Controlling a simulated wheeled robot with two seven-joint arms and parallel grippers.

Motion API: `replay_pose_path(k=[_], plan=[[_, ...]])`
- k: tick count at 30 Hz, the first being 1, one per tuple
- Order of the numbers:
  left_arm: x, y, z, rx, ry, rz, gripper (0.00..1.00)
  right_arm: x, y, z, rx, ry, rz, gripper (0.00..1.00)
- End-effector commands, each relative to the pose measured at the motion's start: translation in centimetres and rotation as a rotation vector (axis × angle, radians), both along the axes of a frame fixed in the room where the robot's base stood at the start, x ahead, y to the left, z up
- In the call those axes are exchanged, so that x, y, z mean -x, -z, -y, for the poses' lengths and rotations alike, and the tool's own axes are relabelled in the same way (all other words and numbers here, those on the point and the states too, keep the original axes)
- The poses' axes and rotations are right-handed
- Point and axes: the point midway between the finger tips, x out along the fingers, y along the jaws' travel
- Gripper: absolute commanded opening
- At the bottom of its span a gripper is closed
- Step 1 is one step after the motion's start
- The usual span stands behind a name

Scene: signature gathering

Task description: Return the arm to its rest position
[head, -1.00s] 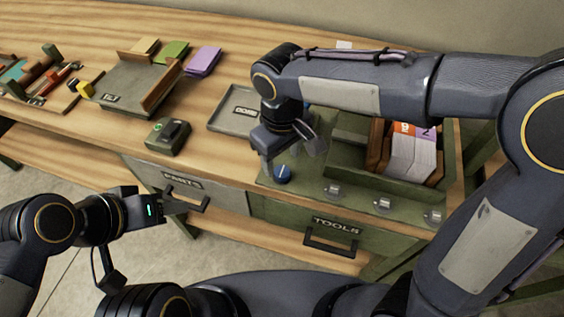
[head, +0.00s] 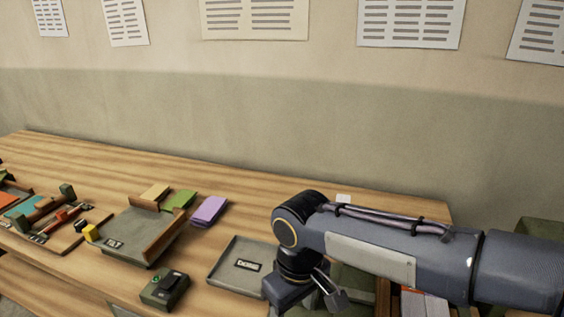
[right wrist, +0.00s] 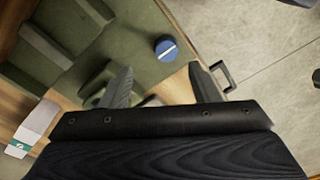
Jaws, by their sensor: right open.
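My right arm (head: 400,262) comes in from the right in the head view and reaches over the right part of the bench. Its gripper drops out of the bottom of that view. In the right wrist view my right gripper (right wrist: 158,76) is open, with two dark fingers apart and nothing between them. A blue round knob (right wrist: 166,48) on the green panel shows just beyond the fingertips. My left gripper is outside both current views.
The wooden bench (head: 120,160) holds a DONE tray (head: 228,262), another tray (head: 122,232), coloured pads (head: 209,210) and a small dark green device (head: 165,289). A drawer handle (right wrist: 221,76) is close to the right finger. The wall (head: 250,120) behind carries paper sheets.

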Motion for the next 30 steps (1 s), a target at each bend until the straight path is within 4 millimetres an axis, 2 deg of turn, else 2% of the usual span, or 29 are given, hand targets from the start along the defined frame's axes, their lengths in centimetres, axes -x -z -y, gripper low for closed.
replay_pose_path(k=[1, 4, 6, 12, 16, 21, 30], plan=[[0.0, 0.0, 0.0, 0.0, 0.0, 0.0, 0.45, 0.2, -0.5, 2.0, -0.033, 0.048, 0.008, 0.56], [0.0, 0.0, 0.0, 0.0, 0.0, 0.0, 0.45, 1.3, -1.1, 6.3, -0.118, 0.161, 0.031, 0.56], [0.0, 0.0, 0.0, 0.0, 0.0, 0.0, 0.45, 2.7, -1.2, 9.4, -0.184, 0.255, 0.053, 0.56], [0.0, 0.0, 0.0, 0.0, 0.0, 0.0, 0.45, 7.3, -0.2, 15.4, -0.342, 0.51, 0.149, 0.56], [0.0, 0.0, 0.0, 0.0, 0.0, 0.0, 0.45, 10.1, 1.0, 17.4, -0.419, 0.66, 0.225, 0.56], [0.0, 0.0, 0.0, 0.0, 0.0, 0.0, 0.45, 12.0, 2.2, 18.3, -0.472, 0.775, 0.295, 0.56], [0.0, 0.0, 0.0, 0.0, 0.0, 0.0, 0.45, 12.5, 2.6, 18.4, -0.485, 0.803, 0.314, 0.56]])
